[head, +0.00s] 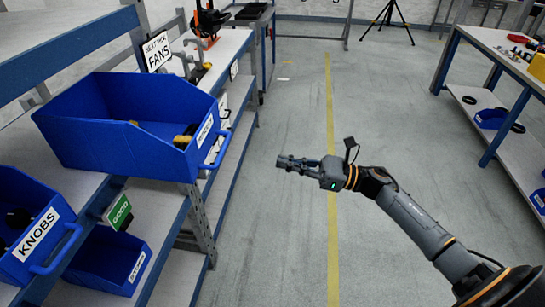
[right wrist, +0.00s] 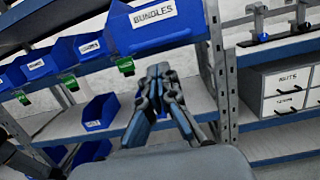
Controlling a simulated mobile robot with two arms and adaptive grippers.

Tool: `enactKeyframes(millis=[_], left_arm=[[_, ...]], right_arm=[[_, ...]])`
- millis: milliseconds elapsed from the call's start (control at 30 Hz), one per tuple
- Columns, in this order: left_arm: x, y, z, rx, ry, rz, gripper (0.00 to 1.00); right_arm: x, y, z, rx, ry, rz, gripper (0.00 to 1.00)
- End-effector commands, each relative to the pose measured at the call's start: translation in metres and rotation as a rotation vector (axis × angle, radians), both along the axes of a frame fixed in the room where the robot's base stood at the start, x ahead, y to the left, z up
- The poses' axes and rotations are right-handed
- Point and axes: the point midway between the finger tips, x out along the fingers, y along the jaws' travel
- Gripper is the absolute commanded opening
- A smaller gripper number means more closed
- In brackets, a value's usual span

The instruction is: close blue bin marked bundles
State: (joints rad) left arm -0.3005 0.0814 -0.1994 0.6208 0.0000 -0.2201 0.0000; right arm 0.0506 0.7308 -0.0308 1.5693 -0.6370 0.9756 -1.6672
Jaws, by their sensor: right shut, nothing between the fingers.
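The large blue bin (head: 110,147) sits on the left rack in the head view and juts out past the shelf edge toward the aisle. Its front bears a small white label and a handle. In the right wrist view its front, marked BUNDLES (right wrist: 158,32), is at the top. Dark and yellow items show inside it. My right gripper (head: 284,162) is shut and empty over the aisle, to the right of the bin and apart from it. In the right wrist view the gripper's fingers (right wrist: 160,72) show below the bin's front. My left gripper is not in view.
A blue KNOBS bin (head: 33,231) and a lower blue bin (head: 108,262) are on the left rack, with a green sign (head: 118,211) between. A FANS sign (head: 157,52) stands behind. The aisle floor (head: 290,235) is clear. A table (head: 480,38) stands at right.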

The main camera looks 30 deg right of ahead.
Motion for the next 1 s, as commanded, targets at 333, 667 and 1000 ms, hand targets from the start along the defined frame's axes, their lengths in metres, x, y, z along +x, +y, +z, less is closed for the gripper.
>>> enactKeyframes(millis=[333, 667, 1000], left_arm=[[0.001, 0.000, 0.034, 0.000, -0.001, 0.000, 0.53], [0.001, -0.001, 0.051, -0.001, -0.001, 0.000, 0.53], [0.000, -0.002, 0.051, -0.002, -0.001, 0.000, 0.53]], right_arm=[[0.041, 0.061, 0.020, 0.007, 0.001, -0.001, 0.00], [0.064, 0.095, 0.024, 0.005, 0.004, -0.003, 0.00], [0.066, 0.098, 0.022, 0.004, 0.005, -0.003, 0.00]])
